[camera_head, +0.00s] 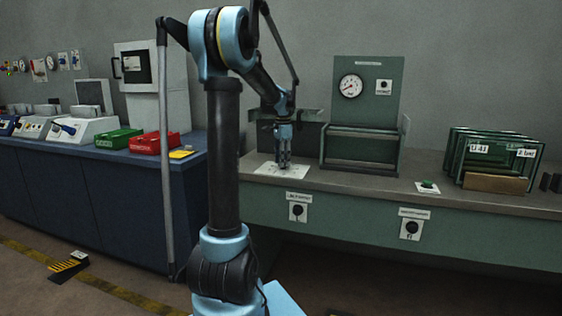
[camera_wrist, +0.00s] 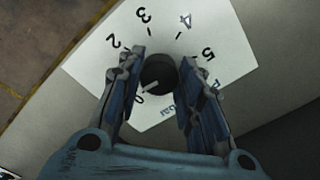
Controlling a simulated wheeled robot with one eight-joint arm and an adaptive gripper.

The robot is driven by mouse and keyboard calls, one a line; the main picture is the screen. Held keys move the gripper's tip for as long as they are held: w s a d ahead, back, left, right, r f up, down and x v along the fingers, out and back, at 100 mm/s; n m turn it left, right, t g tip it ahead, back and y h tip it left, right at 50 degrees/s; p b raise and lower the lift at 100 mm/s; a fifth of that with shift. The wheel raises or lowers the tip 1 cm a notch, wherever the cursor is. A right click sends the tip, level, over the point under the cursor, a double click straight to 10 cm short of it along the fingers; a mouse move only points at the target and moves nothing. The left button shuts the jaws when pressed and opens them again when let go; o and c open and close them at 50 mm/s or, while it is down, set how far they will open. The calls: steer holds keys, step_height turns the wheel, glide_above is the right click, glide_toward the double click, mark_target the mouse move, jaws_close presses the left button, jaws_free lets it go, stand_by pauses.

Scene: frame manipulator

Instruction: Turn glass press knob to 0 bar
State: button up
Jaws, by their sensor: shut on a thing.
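The round black knob (camera_wrist: 158,73) stands in the middle of a white dial plate (camera_wrist: 222,55) in the wrist view. The numbers 0, 2, 3, 4 and 5 show around it; the left finger covers the spot between 0 and 2. The knob's light pointer mark (camera_wrist: 150,87) points down-left, toward the 0. My gripper (camera_wrist: 160,85) has one finger on each side of the knob and is shut on it. In the head view my gripper (camera_head: 284,165) points down at the dial plate (camera_head: 298,172) on the grey-green bench, and the knob is hidden there.
A green press stand with a round gauge (camera_head: 350,87) stands right of my gripper. Green-framed glass panes (camera_head: 490,155) in a wooden block (camera_head: 495,184) stand at the right. Red (camera_head: 153,143) and green (camera_head: 118,139) bins sit on the blue bench at left.

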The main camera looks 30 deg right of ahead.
steer(key=n, duration=0.5)
steer(key=shift+r+n, duration=0.1)
steer(key=shift+n, duration=0.2)
stand_by(0.4)
steer(key=o, duration=1.1)
steer(key=shift+w, duration=0.1)
steer(key=shift+c, duration=0.2)
step_height(320, 180, up, 12)
